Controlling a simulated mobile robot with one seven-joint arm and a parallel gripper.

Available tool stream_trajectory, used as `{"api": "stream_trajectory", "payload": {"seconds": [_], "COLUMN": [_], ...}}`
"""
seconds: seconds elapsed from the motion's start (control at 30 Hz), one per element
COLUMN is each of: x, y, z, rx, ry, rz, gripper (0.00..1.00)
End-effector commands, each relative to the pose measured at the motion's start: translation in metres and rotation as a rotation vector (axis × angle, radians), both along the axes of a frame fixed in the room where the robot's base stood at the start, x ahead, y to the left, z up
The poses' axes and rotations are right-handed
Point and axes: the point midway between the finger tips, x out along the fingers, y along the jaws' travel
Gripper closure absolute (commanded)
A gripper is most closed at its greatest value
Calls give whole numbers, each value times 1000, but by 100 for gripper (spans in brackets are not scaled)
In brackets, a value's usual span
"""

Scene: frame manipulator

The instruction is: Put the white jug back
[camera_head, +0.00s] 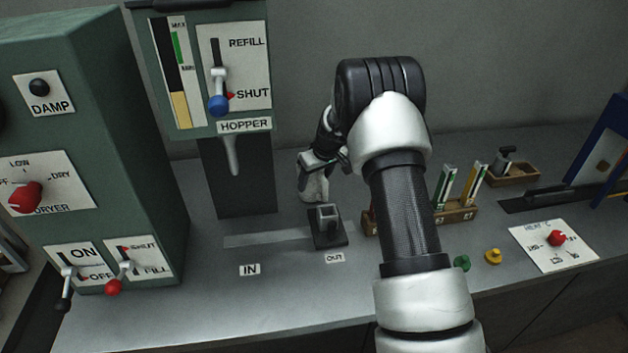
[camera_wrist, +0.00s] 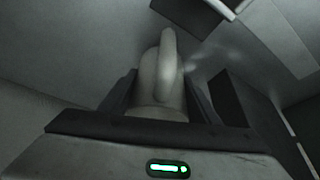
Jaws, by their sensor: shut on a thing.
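My gripper (camera_head: 316,172) hangs over the back of the counter, right of the hopper. It is shut on a pale, rounded thing that looks like the white jug (camera_head: 313,188). In the wrist view, the jug (camera_wrist: 162,82) sits between the two dark fingers of my gripper (camera_wrist: 160,100), with a narrow raised part at its far end. Whether the jug touches the counter cannot be told. My arm and hand hide part of it.
A dark slide with a grey block (camera_head: 327,216) stands by the OUT label, just in front of the jug. The hopper (camera_head: 236,160) and green cabinet (camera_head: 150,120) stand left. A wooden rack (camera_head: 458,211) with tubes is right of my arm. The counter near IN is clear.

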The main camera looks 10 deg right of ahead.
Motion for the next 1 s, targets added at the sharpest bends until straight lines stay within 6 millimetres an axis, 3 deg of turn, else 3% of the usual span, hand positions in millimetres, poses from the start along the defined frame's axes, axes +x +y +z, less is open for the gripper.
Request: {"api": "stream_trajectory", "payload": {"seconds": [0.37, 0.4, 0.5, 0.8, 1.0], "x": [1, 0, 0, 0, -4], "y": [0, 0, 0, 0, -3], "z": [-6, -7, -5, -4, 15], "rx": [0, 0, 0, 0, 0], "ry": [-3, -2, -1, -2, -5], "rz": [0, 0, 0, 0, -1], "gripper": [75, 42, 26, 25, 25]}}
